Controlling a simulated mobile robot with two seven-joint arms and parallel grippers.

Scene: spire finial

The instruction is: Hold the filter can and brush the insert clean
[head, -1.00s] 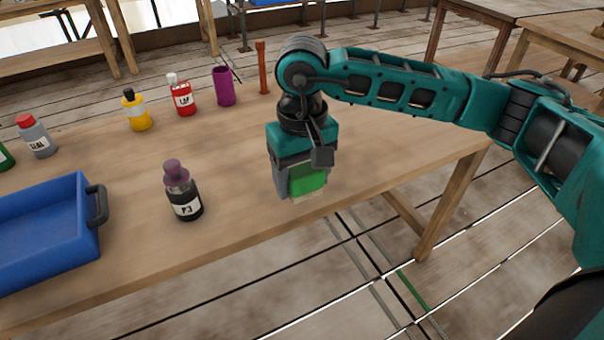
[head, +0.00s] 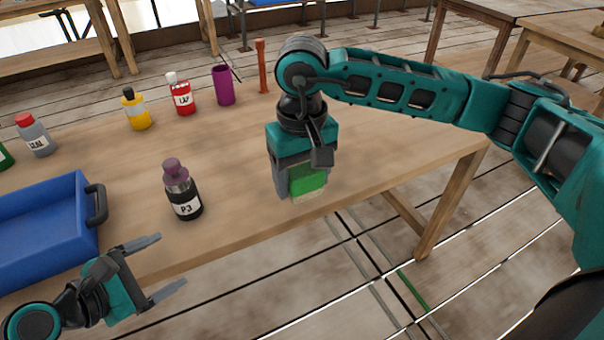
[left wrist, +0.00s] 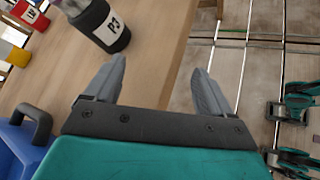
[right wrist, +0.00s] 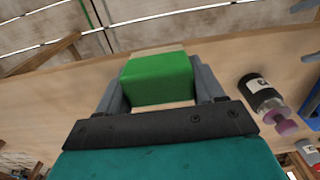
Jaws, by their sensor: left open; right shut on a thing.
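The filter can (head: 186,205) appears to be the dark canister with a white label and a purple-capped insert (head: 173,168). It stands upright near the table's front edge. It also shows at the top of the left wrist view (left wrist: 100,28) and at the right of the right wrist view (right wrist: 262,95). My left gripper (head: 172,262) is open and empty, in front of the can and apart from it. My right gripper (head: 304,188) is shut on a green block with a pale underside, apparently the brush (right wrist: 158,78), right of the can.
A blue tray (head: 92,245) with a dark handle lies left of the can. Behind stand a grey bottle (head: 35,138), a yellow bottle (head: 137,112), a red bottle (head: 183,98), a purple cup (head: 223,86) and an orange-brown post (head: 262,68). The wooden table (head: 390,150) is clear at right.

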